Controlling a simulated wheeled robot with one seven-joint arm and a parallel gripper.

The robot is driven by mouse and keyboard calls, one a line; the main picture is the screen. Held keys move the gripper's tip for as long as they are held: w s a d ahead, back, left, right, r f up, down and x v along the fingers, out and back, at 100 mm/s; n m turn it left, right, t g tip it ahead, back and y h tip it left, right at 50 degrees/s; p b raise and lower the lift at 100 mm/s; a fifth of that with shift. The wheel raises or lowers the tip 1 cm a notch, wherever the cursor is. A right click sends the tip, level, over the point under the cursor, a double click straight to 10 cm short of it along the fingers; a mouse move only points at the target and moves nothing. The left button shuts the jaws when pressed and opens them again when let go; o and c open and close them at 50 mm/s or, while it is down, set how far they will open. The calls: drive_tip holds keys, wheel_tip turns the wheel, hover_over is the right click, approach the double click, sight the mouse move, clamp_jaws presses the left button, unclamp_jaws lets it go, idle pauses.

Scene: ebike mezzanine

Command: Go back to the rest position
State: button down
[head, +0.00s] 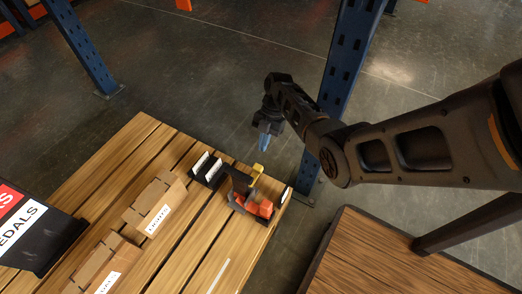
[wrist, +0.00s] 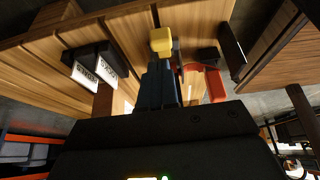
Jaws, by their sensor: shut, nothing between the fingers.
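My gripper (head: 264,142) is in the upper middle of the head view, raised over the far right edge of the slatted wooden table (head: 146,133). Its blue fingers point down, and they are shut and empty. In the wrist view, the closed fingers (wrist: 160,75) stand in the centre, with a yellow-topped object (wrist: 161,40) beyond their tips. In the head view, that yellow part (head: 257,170) belongs to or stands beside a dark upright piece and a red-orange item (head: 260,208) at the table's right end. I cannot tell whether these are joined.
Black holders with white cards (head: 207,168) and cardboard boxes (head: 154,207) stand on the slatted table. A black sign (head: 35,235) is at left. A blue rack post (head: 347,70) rises close behind my arm. A second wooden surface (head: 385,258) lies at lower right. Open floor lies beyond.

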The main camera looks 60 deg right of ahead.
drive_tip(key=shift+d+r, duration=0.35)
drive_tip(key=shift+r, duration=0.25)
